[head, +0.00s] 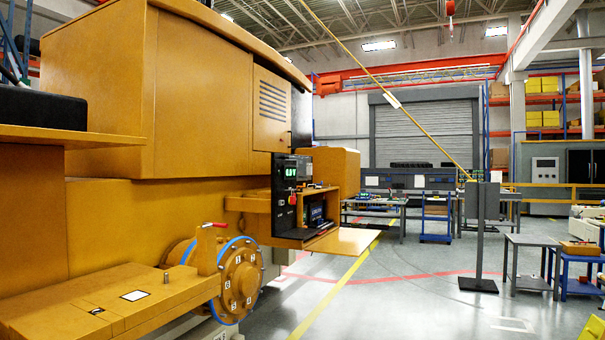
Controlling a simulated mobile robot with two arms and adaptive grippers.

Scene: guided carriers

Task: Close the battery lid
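A large orange-yellow vehicle (200,90) fills the left half of the head view. On its right end, a box-shaped compartment (325,203) stands open. A flat orange panel (345,241) sticks out from the bottom of this compartment, roughly level, like a folded-down lid. Dark equipment (316,214) shows inside. I cannot tell for sure whether this panel is the battery lid. Beside the compartment is a black control panel (284,183) with a green-lit display and a red knob. Neither of my grippers is in view.
A grey post (480,230) with a raised yellow pole stands to the right. Tables and a blue cart (436,215) stand farther back.

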